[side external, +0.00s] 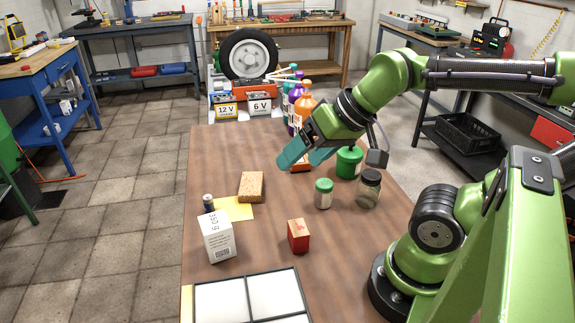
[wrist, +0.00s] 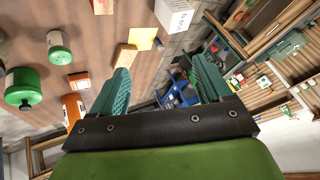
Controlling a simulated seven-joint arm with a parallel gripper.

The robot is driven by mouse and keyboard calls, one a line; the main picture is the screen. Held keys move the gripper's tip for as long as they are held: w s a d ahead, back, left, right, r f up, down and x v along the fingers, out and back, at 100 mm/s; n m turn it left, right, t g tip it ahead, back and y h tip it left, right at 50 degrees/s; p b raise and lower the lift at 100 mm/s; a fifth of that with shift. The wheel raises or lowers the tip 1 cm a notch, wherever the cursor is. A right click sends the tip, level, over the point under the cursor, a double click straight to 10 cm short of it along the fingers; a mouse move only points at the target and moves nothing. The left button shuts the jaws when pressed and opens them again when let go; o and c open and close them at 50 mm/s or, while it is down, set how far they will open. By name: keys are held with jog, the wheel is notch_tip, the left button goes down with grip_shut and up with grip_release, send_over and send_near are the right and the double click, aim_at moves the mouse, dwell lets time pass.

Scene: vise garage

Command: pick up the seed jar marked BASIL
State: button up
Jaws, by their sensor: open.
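Two jars stand upright on the brown table: a pale jar with a green lid (side external: 323,194) and a clear jar with a dark lid (side external: 369,189) to its right. The green-lidded jar also shows in the wrist view (wrist: 60,48). No BASIL marking can be read on either jar. My gripper (side external: 298,158) is open and empty, above the table, up and left of both jars in the side view. In the wrist view its teal fingers (wrist: 162,75) are spread, with no jar between them; the jars lie off to the left.
A green container (side external: 349,162) stands close behind the jars, with orange (side external: 304,107) and purple bottles further back. A red block (side external: 298,236), a sponge (side external: 251,185), a white box (side external: 217,236) and a divided tray (side external: 248,299) occupy the left and front.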

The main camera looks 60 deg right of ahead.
jog(key=g+h, duration=0.2)
jog(key=g, duration=0.5)
send_near(324, 184)
jog(key=shift+m, duration=0.4)
notch_tip(324, 184, down, 8)
jog(key=shift+w+f, duration=0.15)
jog(key=shift+w+d+f, duration=0.1)
jog(key=shift+d+f, duration=0.1)
jog(key=shift+f, duration=1.15)
jog(key=shift+w+d+f, duration=0.1)
jog(key=shift+d+f, duration=0.05)
jog(key=shift+f, duration=1.25)
jog(key=shift+c, duration=0.3)
